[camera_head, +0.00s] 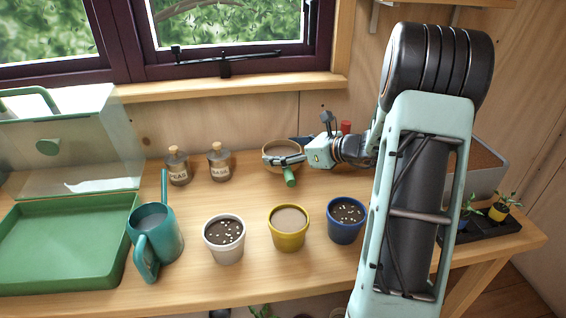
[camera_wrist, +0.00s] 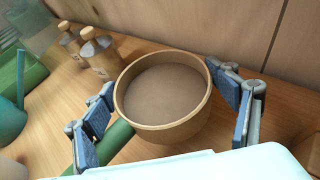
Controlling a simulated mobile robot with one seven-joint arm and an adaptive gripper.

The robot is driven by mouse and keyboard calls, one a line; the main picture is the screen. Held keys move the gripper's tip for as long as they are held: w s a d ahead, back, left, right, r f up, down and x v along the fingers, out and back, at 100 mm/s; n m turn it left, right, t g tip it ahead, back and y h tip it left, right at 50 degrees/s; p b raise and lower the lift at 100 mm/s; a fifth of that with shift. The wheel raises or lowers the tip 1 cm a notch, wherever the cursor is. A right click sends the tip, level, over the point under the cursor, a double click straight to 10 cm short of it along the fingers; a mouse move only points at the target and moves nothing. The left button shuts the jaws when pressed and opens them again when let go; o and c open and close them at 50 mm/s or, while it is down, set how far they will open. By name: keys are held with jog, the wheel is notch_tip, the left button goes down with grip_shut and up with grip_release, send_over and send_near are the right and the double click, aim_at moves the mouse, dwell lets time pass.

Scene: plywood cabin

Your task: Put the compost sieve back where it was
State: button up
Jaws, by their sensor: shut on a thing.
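The compost sieve (camera_head: 270,151) is a round, light wooden ring with a grey-brown inside and a green handle (camera_head: 290,177) pointing to the front. It is at the back middle of the bench. In the wrist view the sieve (camera_wrist: 165,132) fills the middle, with its green handle at the lower left. My gripper (camera_head: 287,158) reaches it from the right. In the wrist view, my gripper (camera_wrist: 163,108) has one finger on each side of the ring and is shut on it. I cannot tell whether the sieve touches the bench.
Two corked jars (camera_head: 178,166) (camera_head: 219,162) stand left of the sieve. White (camera_head: 225,255), yellow (camera_head: 289,241) and blue (camera_head: 345,233) pots line the front. A teal watering can (camera_head: 168,235) and green tray (camera_head: 50,285) are left. A grey bin (camera_head: 488,185) and seedling tray (camera_head: 490,232) are right.

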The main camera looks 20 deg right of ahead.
jog(key=shift+w+d+f, duration=0.2)
jog(key=shift+w+f, duration=0.3)
jog(key=shift+f, duration=0.15)
jog(key=shift+f+b, duration=0.3)
jog(key=shift+f, duration=1.15)
jog(key=shift+f, duration=0.25)
jog(key=o, duration=1.3)
jog(key=shift+r, duration=0.15)
